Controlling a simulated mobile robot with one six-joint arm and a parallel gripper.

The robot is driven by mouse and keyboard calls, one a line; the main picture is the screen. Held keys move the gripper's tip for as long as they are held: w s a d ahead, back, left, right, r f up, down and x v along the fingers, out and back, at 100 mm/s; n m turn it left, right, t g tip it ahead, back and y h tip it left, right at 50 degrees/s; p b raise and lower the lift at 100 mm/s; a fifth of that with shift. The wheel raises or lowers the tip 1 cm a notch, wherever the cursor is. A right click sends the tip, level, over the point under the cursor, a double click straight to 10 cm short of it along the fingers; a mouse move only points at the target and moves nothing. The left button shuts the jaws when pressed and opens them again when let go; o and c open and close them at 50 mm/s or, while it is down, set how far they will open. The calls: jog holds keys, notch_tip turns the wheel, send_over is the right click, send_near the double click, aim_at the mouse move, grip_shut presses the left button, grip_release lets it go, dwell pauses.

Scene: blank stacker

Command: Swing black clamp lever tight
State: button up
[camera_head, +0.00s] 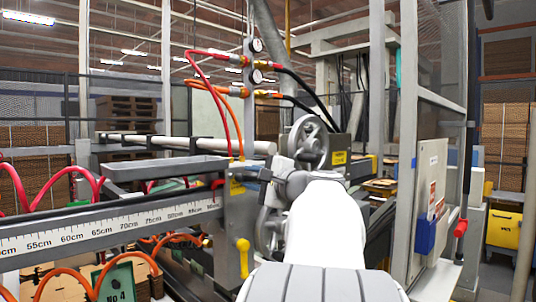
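My white arm reaches up from the bottom centre. My gripper (267,182) is at its far end, beside the right end of the ruled grey beam (110,226) and just below the upper handwheel (308,142). The gripper is small and seen from behind, so the gap between its fingers does not show. I cannot pick out the black clamp lever for sure; dark parts around the gripper blend together, and my arm hides some of this area. Whether the gripper touches anything there cannot be told.
A yellow-knobbed lever (243,258) hangs below the beam end. A lower handwheel (268,230) is partly behind my arm. Red and orange hoses run to gauges on a post (250,100). A grey upright frame (407,150) and a cabinet (430,195) stand to the right.

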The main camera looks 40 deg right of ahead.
jog(key=shift+d+r+m+p, duration=0.1)
jog(key=shift+r+m+p, duration=0.55)
jog(key=shift+p, duration=0.8)
jog(key=m+p, duration=0.2)
jog(key=p, duration=0.2)
jog(key=d+r+m+p, duration=0.1)
jog(key=m+p, duration=0.1)
jog(key=p, duration=0.2)
jog(key=shift+r, duration=0.1)
jog(key=s+d+r+m+p, duration=0.1)
jog(key=s+d+m+p, duration=0.3)
jog(key=s+m+p, duration=0.3)
jog(key=shift+s+d+r+m, duration=0.15)
jog(key=shift+s+d+m, duration=0.2)
jog(key=shift+s+m, duration=0.8)
jog(key=shift+w+m, duration=0.3)
jog(key=shift+w, duration=0.1)
